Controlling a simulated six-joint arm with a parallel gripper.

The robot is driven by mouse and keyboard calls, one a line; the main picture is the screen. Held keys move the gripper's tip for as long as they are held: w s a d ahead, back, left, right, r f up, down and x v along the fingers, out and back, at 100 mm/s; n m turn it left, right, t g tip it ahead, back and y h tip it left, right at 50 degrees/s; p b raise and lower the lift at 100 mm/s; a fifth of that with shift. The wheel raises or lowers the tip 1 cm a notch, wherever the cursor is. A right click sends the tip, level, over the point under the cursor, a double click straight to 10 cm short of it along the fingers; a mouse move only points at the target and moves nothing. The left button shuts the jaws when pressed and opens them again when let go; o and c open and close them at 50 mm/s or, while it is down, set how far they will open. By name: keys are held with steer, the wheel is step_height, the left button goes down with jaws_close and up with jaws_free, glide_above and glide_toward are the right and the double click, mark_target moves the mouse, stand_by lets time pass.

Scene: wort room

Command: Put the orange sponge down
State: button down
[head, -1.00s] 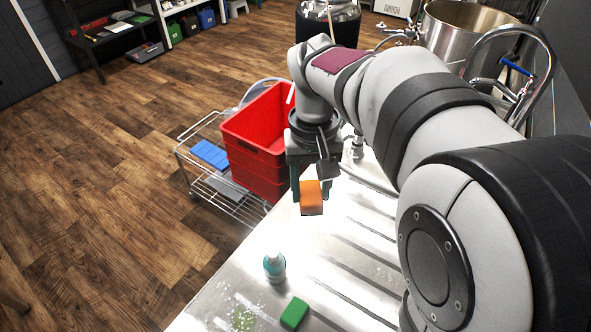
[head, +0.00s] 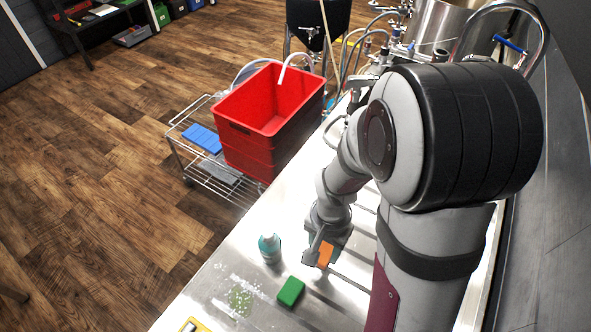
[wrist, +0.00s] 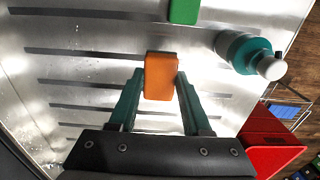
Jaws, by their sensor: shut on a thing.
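The orange sponge (head: 325,254) is between the fingers of my gripper (head: 318,258), over the steel drainboard (head: 262,312). In the wrist view the sponge (wrist: 160,78) sits between the two green fingers of my gripper (wrist: 157,92), which is shut on it. I cannot tell whether the sponge touches the steel or hangs a little above it. My wrist hides part of it in the head view.
A green sponge (head: 291,291) and a teal bottle (head: 270,248) stand close by on the left. A red crate (head: 262,110) sits on a wire cart (head: 215,180) beyond the edge. Bare ribbed steel lies around the orange sponge.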

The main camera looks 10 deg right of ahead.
steer(key=shift+w+a+f, duration=0.35)
steer(key=shift+a+f, duration=0.1)
steer(key=shift+a, duration=0.1)
steer(key=shift+w+a+f, duration=0.3)
steer(key=shift+a+f, duration=0.1)
steer(key=shift+a, duration=0.1)
steer(key=shift+f, duration=1.9)
steer(key=shift+c, duration=1.7)
jaws_free()
steer(key=shift+f, duration=0.1)
